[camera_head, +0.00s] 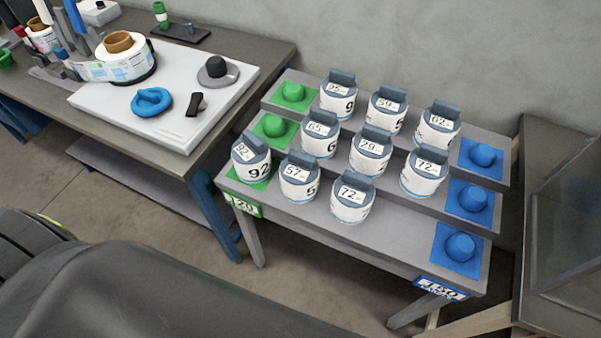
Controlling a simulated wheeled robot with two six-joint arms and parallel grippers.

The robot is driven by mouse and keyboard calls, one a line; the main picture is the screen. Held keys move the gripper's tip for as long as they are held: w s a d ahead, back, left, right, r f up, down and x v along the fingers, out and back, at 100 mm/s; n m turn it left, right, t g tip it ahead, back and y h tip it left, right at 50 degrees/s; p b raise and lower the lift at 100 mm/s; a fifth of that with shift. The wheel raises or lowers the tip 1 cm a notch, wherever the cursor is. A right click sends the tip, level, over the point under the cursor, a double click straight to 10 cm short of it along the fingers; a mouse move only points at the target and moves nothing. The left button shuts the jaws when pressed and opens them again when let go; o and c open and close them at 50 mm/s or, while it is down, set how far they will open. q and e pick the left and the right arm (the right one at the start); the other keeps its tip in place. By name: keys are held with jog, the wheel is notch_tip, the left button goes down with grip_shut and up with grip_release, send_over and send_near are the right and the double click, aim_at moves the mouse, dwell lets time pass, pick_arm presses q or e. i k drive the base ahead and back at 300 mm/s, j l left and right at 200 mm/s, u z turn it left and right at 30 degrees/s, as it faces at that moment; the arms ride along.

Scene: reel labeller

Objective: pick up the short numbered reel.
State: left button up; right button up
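Several white numbered reels with grey tops stand on a three-tier grey stand. The top tier holds reels marked 95 (338,103), 59 (384,117) and one that looks like 62 (436,131). The middle tier holds reels marked 65 (318,142), 29 (369,156) and 72 (422,180). The bottom tier holds reels marked 92 (250,169), 57 (298,185) and 72 (349,207). The 92 reel stands on a green pad at the left end. I cannot tell which reel is shorter. Neither gripper is in view.
The front tags seem to read 120 and 150. A workbench (268,57) with a label roll (118,66) stands left. The bottom tier's front middle is clear.

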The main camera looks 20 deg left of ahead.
aim_at(299, 172)
jog(key=z, duration=0.9)
jog(key=u, duration=1.55)
